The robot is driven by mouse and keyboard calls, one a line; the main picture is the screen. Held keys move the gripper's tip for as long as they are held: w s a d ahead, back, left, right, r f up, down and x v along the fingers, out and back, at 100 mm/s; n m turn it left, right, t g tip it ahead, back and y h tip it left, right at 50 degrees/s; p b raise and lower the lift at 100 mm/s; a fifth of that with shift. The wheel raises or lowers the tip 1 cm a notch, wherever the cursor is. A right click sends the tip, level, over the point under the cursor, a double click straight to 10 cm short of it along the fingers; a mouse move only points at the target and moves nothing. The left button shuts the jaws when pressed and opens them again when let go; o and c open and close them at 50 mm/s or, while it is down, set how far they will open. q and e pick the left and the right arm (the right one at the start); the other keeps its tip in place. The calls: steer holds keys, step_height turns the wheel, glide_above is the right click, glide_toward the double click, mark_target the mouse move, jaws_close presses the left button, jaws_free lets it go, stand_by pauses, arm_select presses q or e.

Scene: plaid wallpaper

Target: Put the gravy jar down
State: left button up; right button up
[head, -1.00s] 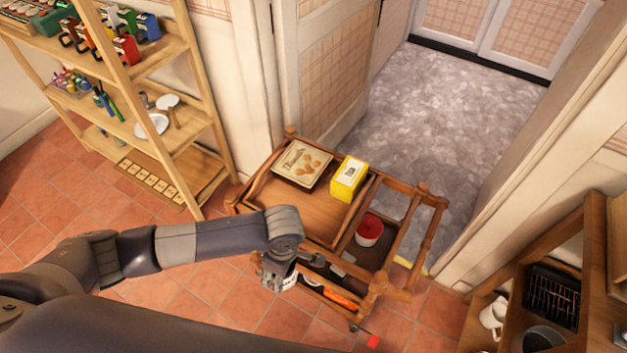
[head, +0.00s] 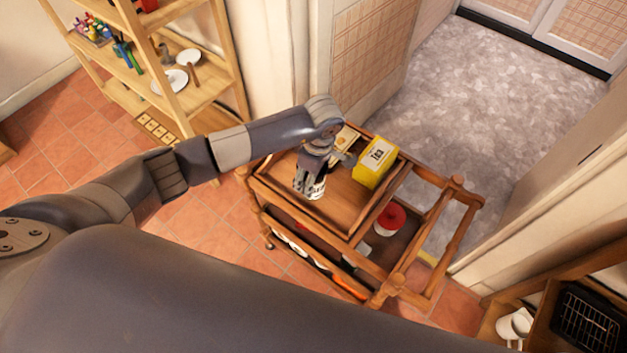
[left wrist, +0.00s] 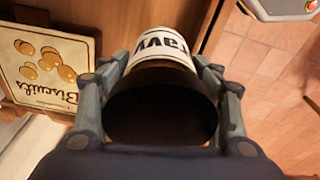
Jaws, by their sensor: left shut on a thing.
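My left gripper (head: 311,186) is shut on the gravy jar (head: 318,190), over the left part of the wooden cart's top tray (head: 341,205). In the left wrist view the jar (left wrist: 165,48) is white with dark lettering and sits between the two fingers (left wrist: 160,105). Its near end is a dark round face. I cannot tell whether the jar touches the tray. My right gripper is not in view.
A yellow tea box (head: 374,162) stands on the tray, right of the jar. A biscuits tin (left wrist: 45,67) lies beside it, mostly hidden by my arm in the head view. A red-lidded tub (head: 390,219) sits on the lower shelf. The tray's front middle is bare.

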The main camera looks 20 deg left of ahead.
arm_select(q)
steer(key=shift+w+b, duration=0.3)
steer(key=shift+w, duration=0.65)
steer(key=shift+w+a+b, duration=0.1)
steer(key=shift+w+b, duration=0.2)
steer(key=shift+f+b, duration=0.95)
steer(key=shift+f, duration=0.8)
steer(key=o, duration=1.4)
steer(key=shift+f, duration=0.1)
steer(key=r, duration=0.4)
steer(key=d+r, duration=0.1)
steer(key=r, duration=0.3)
steer(key=r+b, duration=0.1)
steer(key=r, duration=0.3)
steer(key=shift+s+d, duration=0.15)
steer(key=shift+d, duration=0.05)
